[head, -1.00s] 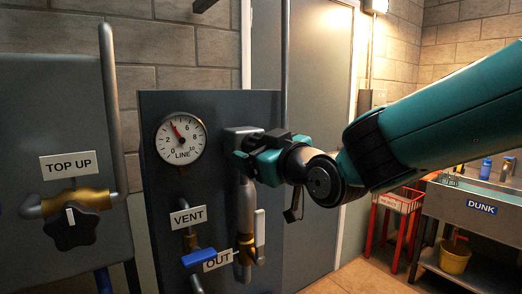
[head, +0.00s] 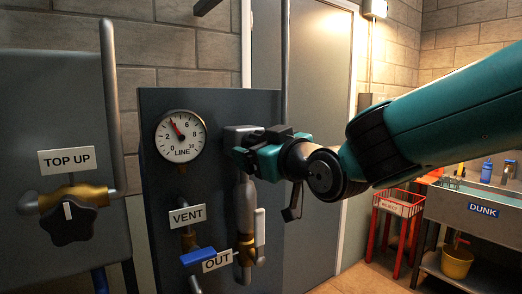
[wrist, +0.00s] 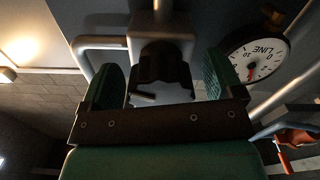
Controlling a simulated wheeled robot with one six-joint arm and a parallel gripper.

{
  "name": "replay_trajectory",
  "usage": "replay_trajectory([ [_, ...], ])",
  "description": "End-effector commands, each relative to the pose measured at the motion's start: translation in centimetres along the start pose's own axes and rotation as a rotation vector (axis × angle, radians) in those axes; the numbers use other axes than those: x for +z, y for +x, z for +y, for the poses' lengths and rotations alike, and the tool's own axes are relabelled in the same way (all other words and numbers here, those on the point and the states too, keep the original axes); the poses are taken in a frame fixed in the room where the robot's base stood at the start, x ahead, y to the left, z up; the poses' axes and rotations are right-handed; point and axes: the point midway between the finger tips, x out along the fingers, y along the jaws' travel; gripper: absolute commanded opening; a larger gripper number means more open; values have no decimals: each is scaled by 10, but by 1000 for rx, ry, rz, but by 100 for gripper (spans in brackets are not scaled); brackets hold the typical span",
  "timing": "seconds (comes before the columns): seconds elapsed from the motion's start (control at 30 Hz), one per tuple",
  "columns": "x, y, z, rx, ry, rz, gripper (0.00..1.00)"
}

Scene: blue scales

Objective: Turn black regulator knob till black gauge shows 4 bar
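In the head view, my gripper (head: 262,158) hides the knob.
Another black knob (head: 68,222) is under the TOP UP sign at the left. A blue VENT lever (head: 198,257) and a pale OUT lever (head: 260,232) are below the gauge. A red reject stand (head: 398,205) and a sink (head: 475,205) are at the right.

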Motion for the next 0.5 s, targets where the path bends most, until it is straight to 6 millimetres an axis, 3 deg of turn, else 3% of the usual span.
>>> replay_trajectory([
  [0.27, 0, -3, 0, 0, 0, 1, 86],
  [0.37, 1, -14, 0, 1, 0, 1, 86],
  [0.5, 2, -43, 0, 2, -1, 4, 86],
])
